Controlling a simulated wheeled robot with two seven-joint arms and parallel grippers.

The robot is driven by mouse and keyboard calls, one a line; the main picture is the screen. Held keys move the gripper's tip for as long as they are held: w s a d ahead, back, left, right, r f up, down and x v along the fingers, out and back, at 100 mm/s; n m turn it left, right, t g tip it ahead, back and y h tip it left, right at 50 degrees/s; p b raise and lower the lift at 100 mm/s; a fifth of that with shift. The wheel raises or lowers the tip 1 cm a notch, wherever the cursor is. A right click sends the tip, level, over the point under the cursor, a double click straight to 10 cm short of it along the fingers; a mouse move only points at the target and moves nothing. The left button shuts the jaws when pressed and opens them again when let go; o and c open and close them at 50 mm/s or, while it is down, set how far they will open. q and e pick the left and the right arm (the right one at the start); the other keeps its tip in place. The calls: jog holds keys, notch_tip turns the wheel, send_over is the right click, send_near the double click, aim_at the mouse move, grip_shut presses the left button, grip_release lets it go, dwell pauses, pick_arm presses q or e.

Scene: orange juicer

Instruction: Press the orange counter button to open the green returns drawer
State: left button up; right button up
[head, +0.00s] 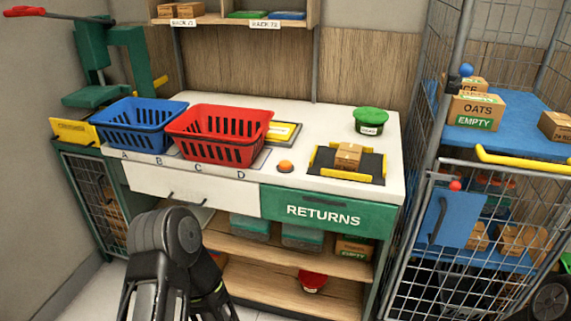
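The orange counter button (285,166) is a small dome on a dark base on the white counter (301,183). It sits near the front edge, right of the red basket. The green returns drawer (323,213) is directly below the counter at the right, its front marked RETURNS and looking flush with the counter. No gripper touches the button or drawer. One of my dark grey arms rises at the bottom left, in front of the lower shelves. I see its round joint and links, but no fingertips of either gripper.
A blue basket (133,123) and a red basket (216,139) stand left on the counter. A small box (348,156) sits on a dark yellow-edged tray right of the button. A green-lidded tub (370,121) stands behind. A wire cage cart (480,240) stands close at right.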

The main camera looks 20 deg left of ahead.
pick_arm(q)
grip_shut()
dwell(1.5)
